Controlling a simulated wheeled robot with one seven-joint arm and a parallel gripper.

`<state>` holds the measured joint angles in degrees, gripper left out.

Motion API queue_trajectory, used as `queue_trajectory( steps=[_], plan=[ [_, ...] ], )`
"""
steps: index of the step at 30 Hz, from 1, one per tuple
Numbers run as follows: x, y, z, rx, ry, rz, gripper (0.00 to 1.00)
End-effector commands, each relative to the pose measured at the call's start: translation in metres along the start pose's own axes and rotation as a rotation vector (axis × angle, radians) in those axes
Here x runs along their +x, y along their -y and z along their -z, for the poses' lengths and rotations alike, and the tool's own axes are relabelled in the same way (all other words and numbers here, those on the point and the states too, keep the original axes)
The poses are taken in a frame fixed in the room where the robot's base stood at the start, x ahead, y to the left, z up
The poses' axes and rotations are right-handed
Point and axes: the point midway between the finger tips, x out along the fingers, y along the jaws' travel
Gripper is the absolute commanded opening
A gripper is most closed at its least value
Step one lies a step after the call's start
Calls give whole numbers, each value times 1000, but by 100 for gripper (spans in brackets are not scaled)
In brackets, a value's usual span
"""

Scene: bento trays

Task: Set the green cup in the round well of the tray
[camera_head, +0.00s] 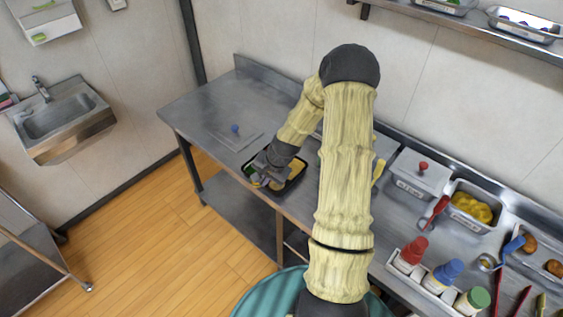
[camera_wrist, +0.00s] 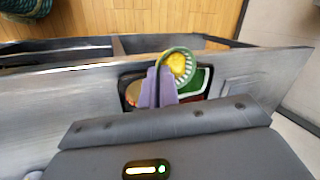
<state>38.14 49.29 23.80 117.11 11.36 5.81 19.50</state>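The green cup (camera_wrist: 190,63), with a ribbed inside and yellow food (camera_wrist: 177,63) in it, shows in the wrist view at the tray's front side. My gripper (camera_wrist: 159,78) is closed on the cup's wall, its two purple fingers pinching the rim. The black tray (camera_head: 292,182) lies near the counter's front edge, under my gripper in the head view. The tray's compartments show a green part (camera_wrist: 199,80) and orange food (camera_wrist: 133,93). The cup and my fingers hide the tray's middle and the round well. I cannot tell whether the cup touches the tray.
A lidded container with a red knob (camera_head: 422,168), a pan of yellow food (camera_head: 472,207) and a rack of bottles (camera_head: 436,287) stand to the right. The counter's left end is mostly clear.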

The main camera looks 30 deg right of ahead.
Motion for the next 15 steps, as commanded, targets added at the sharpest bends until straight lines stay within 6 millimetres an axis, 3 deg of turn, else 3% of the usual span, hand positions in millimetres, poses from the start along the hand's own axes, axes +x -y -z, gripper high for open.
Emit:
queue_trajectory(
  steps=[1,6,15],
  plan=[
    [-16,-3,6,81,-33,2,0],
    [-45,-17,25,350,-134,12,0],
    [-59,-27,34,511,-191,19,0]
  ],
)
